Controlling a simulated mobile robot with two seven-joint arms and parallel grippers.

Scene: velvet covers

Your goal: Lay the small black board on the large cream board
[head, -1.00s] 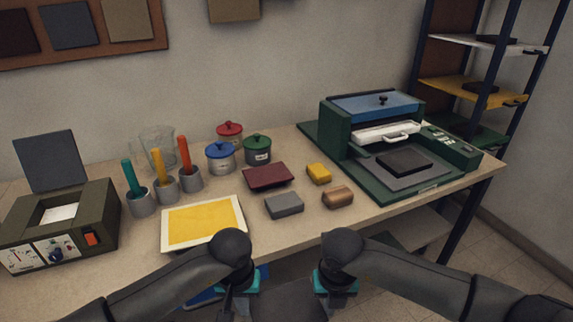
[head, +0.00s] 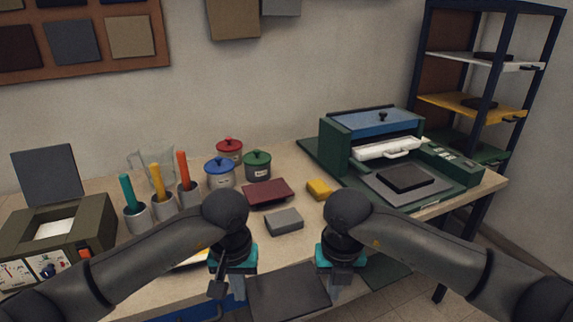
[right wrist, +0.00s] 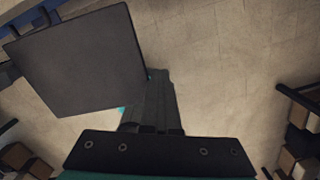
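A small black board (head: 405,178) lies flat on the grey plate of the green press at the right. My right gripper (head: 337,290) also points down there. In the right wrist view its fingers (right wrist: 156,100) form one block without a visible gap, holding nothing I can see.
A grey block (head: 284,222), a maroon pad (head: 268,193) and a yellow block (head: 319,190) lie mid-table. Lidded pots (head: 220,173) and upright coloured handles (head: 158,185) stand behind. A dark flat panel (head: 288,290) below my grippers may be my own base. A shelf rack stands far right.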

